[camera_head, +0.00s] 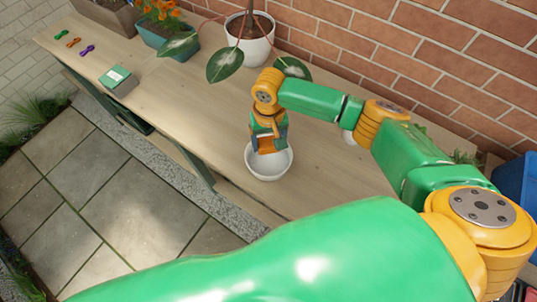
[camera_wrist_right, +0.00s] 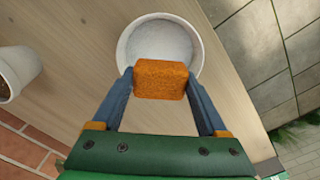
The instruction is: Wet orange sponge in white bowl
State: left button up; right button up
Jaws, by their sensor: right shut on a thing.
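My right gripper (camera_head: 267,143) is shut on the orange sponge (camera_wrist_right: 161,79), with one finger on each side of it. The sponge is a small rough block, partly hidden by the gripper in the head view. The round white bowl (camera_head: 283,166) stands on the wooden bench. The gripper holds the sponge at the bowl's far side in the head view. In the wrist view the sponge overlaps the near rim of the bowl (camera_wrist_right: 190,28); its exact height above the rim I cannot tell. The bowl's inside looks pale and speckled. My left gripper is not in view.
A white pot with a leafy plant (camera_head: 250,48) stands behind, by the brick wall (camera_head: 430,50). A teal planter (camera_head: 178,45), a green box (camera_head: 118,80) and small coloured items (camera_head: 73,42) are farther left. Bench left of the bowl is clear. A blue container (camera_head: 515,180) is at right.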

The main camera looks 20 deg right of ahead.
dwell(0.4)
notch_tip(320, 180, up, 3)
jog(key=p, duration=0.3)
jog(key=shift+f, duration=0.2)
jog(key=shift+r+p, duration=0.4)
jog(key=shift+r, duration=0.35)
